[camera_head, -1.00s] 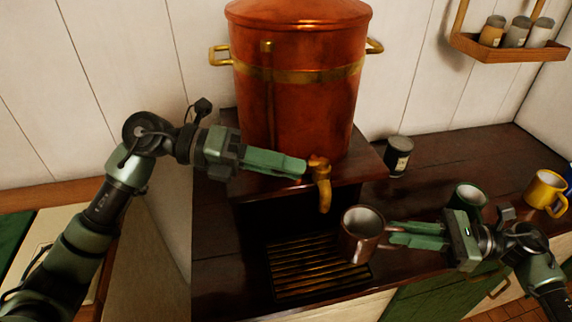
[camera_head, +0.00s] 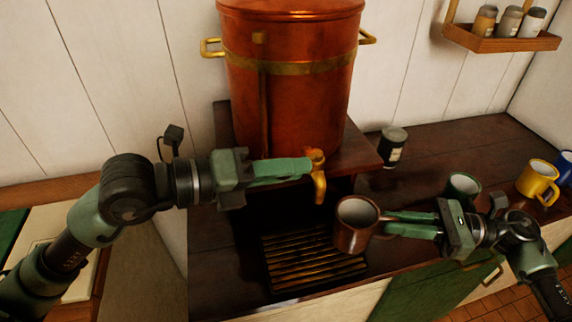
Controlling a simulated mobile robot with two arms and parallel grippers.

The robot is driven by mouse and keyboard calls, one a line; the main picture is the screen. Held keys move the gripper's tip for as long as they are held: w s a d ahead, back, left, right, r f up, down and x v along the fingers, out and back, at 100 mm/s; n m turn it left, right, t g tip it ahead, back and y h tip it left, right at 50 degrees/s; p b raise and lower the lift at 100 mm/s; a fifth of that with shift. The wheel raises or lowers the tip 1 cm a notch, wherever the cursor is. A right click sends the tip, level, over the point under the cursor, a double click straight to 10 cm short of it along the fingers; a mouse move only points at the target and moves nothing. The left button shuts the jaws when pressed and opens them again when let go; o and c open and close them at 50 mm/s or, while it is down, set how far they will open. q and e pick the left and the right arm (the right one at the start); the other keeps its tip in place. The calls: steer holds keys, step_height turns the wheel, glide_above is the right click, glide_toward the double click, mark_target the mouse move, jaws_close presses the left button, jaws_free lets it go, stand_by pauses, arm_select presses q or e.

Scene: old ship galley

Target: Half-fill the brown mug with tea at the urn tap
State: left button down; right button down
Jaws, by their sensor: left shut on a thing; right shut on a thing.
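The copper urn (camera_head: 300,105) stands on a raised wooden stand, with its brass tap (camera_head: 318,178) at the lower front. My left gripper (camera_head: 308,168) is shut at the tap's top, on its handle. My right gripper (camera_head: 381,222) is shut on the brown mug (camera_head: 352,238) from the right. The mug is roughly upright, above the right end of the drip grate (camera_head: 300,270), to the right of and below the spout. Its pale inside shows, with no tea visible in it. No stream shows at the spout.
A green mug (camera_head: 463,186) stands behind my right gripper. A yellow mug (camera_head: 538,182) and a blue mug (camera_head: 566,166) are at the far right. A dark jar (camera_head: 392,147) stands right of the urn. A spice shelf (camera_head: 500,40) hangs on the wall.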

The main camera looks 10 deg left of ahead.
arm_select(q)
steer(key=shift+s+d+f+n, duration=0.1)
steer(key=shift+s+f+n, duration=0.1)
steer(key=shift+n, duration=0.1)
steer(key=c, duration=1.3)
jaws_free()
steer(key=shift+w, duration=0.1)
steer(key=shift+r, duration=0.1)
steer(key=shift+r+t, duration=0.1)
steer(key=shift+t, duration=0.2)
step_height(320, 180, up, 10)
steer(key=shift+f, duration=0.25)
steer(key=shift+r, duration=0.15)
